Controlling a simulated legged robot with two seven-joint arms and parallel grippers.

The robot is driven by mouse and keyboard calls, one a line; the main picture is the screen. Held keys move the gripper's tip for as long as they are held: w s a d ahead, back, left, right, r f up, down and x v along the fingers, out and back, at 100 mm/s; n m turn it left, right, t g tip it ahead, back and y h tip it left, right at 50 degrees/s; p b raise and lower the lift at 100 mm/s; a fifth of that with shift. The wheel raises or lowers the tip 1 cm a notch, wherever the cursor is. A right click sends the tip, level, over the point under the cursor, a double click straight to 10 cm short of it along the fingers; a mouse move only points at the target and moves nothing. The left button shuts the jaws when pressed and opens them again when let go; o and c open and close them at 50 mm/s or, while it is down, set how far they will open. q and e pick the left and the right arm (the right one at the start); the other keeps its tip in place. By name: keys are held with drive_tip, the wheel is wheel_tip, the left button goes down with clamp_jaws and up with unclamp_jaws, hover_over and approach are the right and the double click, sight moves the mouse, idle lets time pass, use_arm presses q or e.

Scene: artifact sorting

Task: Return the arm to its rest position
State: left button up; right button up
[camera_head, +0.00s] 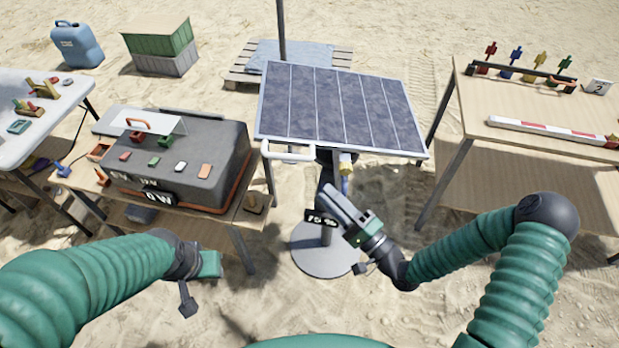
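My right gripper (342,207) is in front of the solar panel's stand, below the panel's lower edge. Its fingers point up and to the left and look close together, but I cannot tell whether they are fully shut. I see nothing clearly held in it. My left gripper (208,265) is low at the left, in front of the left wooden table. Its fingers are mostly hidden behind the wrist, so its state does not show.
A tilted solar panel (338,105) with a white handle (288,152) stands on a round base (312,258) in the middle. A grey console (200,150) sits on the left table. A wooden table (500,105) stands at right. Sand lies between them.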

drive_tip(key=shift+v, duration=1.2)
drive_tip(key=shift+a+f, duration=0.1)
